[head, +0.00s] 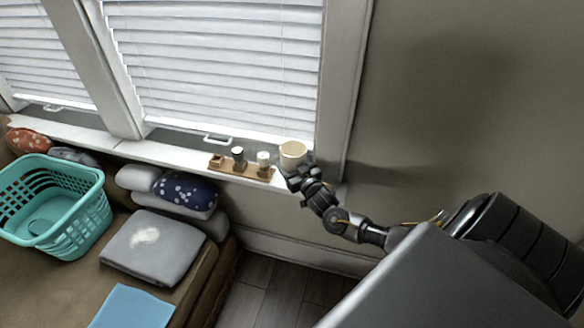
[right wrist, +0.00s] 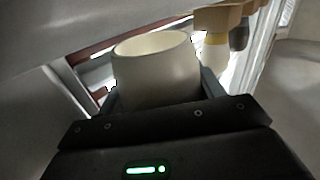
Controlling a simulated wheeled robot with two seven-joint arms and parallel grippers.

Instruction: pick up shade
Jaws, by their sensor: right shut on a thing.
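The shade (head: 293,153) is a small cream, open-topped cup shape at the right end of the window sill in the head view. In the right wrist view the shade (right wrist: 157,72) stands between the fingers, its open rim showing. My right gripper (head: 296,169) is shut on it from the near side; in the right wrist view the gripper (right wrist: 160,100) has a finger on each side of it. Whether the shade touches the sill I cannot tell. My left gripper is not in view.
A wooden tray (head: 256,173) with small bulb-like items sits on the sill (head: 180,156), just left of the shade. The window frame (head: 345,90) and wall (head: 440,110) are close on the right. A teal basket (head: 82,222) and cushions (head: 185,190) lie lower left.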

